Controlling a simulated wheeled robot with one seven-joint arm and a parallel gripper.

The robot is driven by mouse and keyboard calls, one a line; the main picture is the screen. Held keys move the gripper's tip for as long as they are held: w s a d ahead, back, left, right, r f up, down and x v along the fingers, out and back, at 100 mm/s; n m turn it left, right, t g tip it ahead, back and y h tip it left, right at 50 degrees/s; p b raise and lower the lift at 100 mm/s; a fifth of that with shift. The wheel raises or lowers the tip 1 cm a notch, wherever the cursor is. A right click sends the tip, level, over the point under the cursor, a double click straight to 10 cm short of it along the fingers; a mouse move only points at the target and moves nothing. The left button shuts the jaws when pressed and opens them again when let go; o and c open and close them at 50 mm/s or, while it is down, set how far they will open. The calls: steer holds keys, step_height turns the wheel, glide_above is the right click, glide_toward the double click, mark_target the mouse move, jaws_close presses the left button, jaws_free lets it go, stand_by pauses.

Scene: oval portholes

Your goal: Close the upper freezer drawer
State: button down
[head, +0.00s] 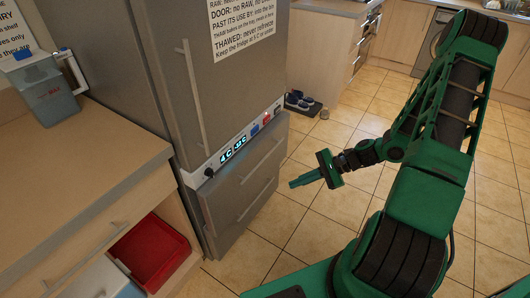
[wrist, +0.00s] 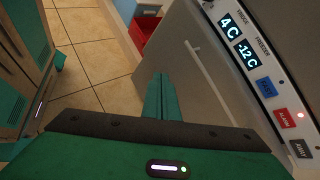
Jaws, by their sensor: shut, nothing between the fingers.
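The grey fridge-freezer (head: 240,75) stands at centre left in the head view. Its upper freezer drawer (head: 237,178) is just below the control panel, with a long bar handle. I cannot tell from this angle how far it stands out. A lower drawer front (head: 243,222) is beneath it. My gripper (head: 291,184) is shut and empty, in front of the drawers and apart from them, pointing left. In the wrist view my closed fingers (wrist: 161,78) point toward a grey front with a bar handle (wrist: 209,72), beside the lit control panel (wrist: 258,70).
A wooden counter (head: 60,185) with an open compartment holding a red bin (head: 150,252) is left of the fridge. A grey container (head: 45,90) stands on the counter. Shoes on a mat (head: 300,103) lie beyond the fridge. The tiled floor (head: 350,120) around my gripper is clear.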

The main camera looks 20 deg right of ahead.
steer(key=w+f+m+t+y, duration=0.1)
steer(key=w+f+m+t, duration=0.1)
steer(key=w+m+t, duration=0.25)
steer(key=m+t+h, duration=0.1)
steer(key=m+t, duration=0.5)
steer(key=m, duration=0.2)
glide_toward(257, 148)
steer(key=x, duration=0.6)
steer(key=shift+w+a+f, duration=0.15)
steer(key=shift+w, duration=0.1)
